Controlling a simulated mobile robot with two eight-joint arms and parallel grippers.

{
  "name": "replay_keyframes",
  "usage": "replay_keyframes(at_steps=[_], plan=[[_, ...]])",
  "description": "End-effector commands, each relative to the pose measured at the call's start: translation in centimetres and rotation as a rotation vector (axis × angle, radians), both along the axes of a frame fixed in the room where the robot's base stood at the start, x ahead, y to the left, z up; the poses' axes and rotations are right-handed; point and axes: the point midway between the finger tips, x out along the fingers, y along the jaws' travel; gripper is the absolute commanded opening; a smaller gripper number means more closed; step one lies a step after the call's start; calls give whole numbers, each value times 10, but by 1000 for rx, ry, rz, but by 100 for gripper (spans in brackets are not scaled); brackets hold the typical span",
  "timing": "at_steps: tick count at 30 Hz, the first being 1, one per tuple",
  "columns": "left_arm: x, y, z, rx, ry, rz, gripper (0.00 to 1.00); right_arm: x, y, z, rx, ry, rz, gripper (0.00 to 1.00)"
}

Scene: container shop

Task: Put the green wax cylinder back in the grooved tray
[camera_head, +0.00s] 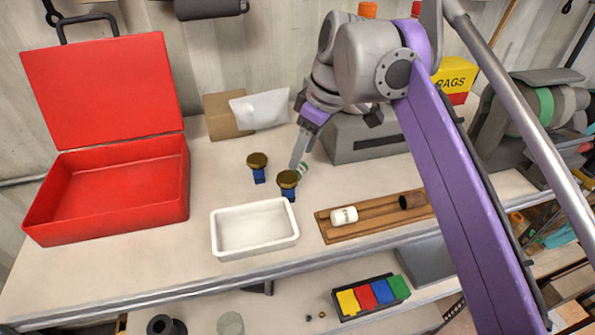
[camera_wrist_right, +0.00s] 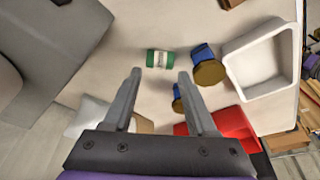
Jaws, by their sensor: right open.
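The green wax cylinder (camera_head: 303,169), green with a pale band, lies on its side on the workbench, partly hidden behind my right gripper (camera_head: 299,150) in the head view. In the right wrist view the cylinder (camera_wrist_right: 160,60) lies just beyond and between the fingertips of the open, empty right gripper (camera_wrist_right: 160,75). The grooved tray (camera_head: 378,211) is a wooden board near the bench's front edge. It holds a white cylinder (camera_head: 344,215) at its left and a dark brown cylinder (camera_head: 411,201) further right, with bare groove between them. My left gripper is not in view.
Two blue-handled stamps with brass-coloured heads (camera_head: 257,161) (camera_head: 288,180) stand close left of the cylinder. A white bin (camera_head: 254,254) is in front of them. An open red toolbox (camera_head: 110,200) is at left. A grey box (camera_head: 350,150) stands behind the gripper.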

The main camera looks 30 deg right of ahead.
Motion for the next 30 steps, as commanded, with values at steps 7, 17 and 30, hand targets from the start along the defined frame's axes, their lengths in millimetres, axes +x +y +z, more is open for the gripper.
replay_keyframes(at_steps=[7,17,30], plan=[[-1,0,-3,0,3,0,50,7,4,-34,1,-1,0,57],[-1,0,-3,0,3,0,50,8,5,-36,0,-2,-1,48],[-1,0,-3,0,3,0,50,8,4,-36,0,-2,-1,0]])
